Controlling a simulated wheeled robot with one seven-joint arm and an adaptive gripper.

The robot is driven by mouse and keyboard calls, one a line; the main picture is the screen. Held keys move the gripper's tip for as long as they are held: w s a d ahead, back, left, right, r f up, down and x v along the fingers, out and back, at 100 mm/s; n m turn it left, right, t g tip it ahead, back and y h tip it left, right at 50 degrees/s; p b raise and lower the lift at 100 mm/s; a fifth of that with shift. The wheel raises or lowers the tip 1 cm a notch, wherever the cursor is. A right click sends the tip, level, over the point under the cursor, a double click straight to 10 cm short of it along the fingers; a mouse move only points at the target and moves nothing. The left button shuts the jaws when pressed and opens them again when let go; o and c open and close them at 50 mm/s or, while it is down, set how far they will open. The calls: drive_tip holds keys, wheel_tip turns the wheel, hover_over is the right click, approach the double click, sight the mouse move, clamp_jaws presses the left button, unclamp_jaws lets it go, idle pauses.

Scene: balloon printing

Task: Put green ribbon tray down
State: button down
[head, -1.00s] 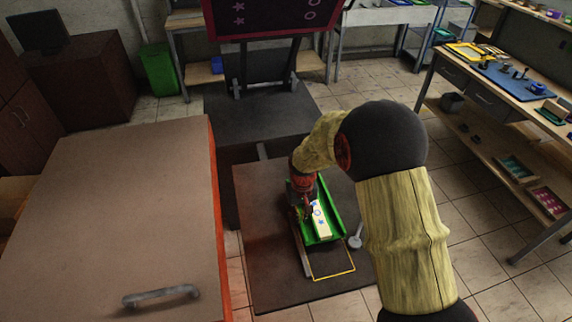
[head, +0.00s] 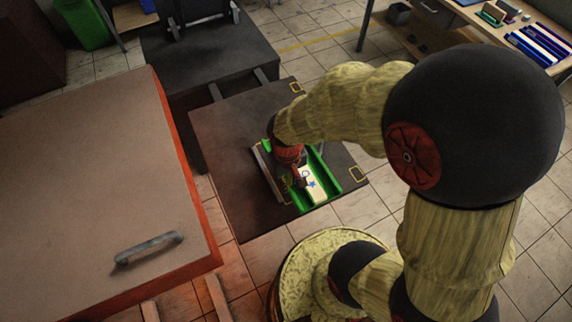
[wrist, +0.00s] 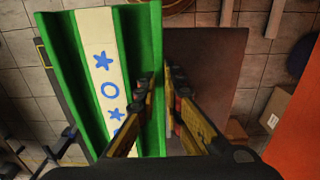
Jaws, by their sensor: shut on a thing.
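The green tray (head: 327,182) is long with raised walls and shows near the middle of the head view, over a dark platform. A cream ribbon (head: 314,189) with blue stars and circles lies along it. In the wrist view the tray (wrist: 143,50) and ribbon (wrist: 97,40) fill the upper left. My gripper (head: 300,180) is at the tray's left side in the head view. In the wrist view my gripper (wrist: 163,78) is shut on the tray's right wall, one finger on each side. I cannot tell whether the tray touches the platform.
The dark platform (head: 225,115) has yellow corner marks and bare room behind the tray. A grey bar (head: 268,172) lies along the tray's left side. A brown cabinet (head: 90,160) with a grey handle stands left. A workbench (head: 480,25) is at the upper right.

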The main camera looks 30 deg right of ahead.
drive_tip(key=shift+s+f, duration=0.35)
drive_tip(key=shift+s, duration=0.15)
drive_tip(key=shift+w+f, duration=0.2)
drive_tip(key=w+f, duration=0.1)
drive_tip(key=w, duration=0.2)
drive_tip(key=w+f+b, duration=0.1)
drive_tip(key=w, duration=0.2)
drive_tip(key=w+f, duration=0.2)
drive_tip(key=w, duration=0.1)
drive_tip(key=shift+b, duration=0.4)
drive_tip(key=w+f, duration=0.2)
drive_tip(key=w+f+b, duration=0.1)
drive_tip(key=w+f, duration=0.1)
drive_tip(key=f, duration=0.1)
drive_tip(key=shift+w+f, duration=0.15)
drive_tip(key=shift+f, duration=0.05)
drive_tip(key=shift+w+f, duration=0.2)
drive_tip(key=shift+f, duration=0.15)
wheel_tip(320, 180, down, 3)
drive_tip(key=shift+r+b, duration=0.15)
drive_tip(key=shift+b, duration=0.5)
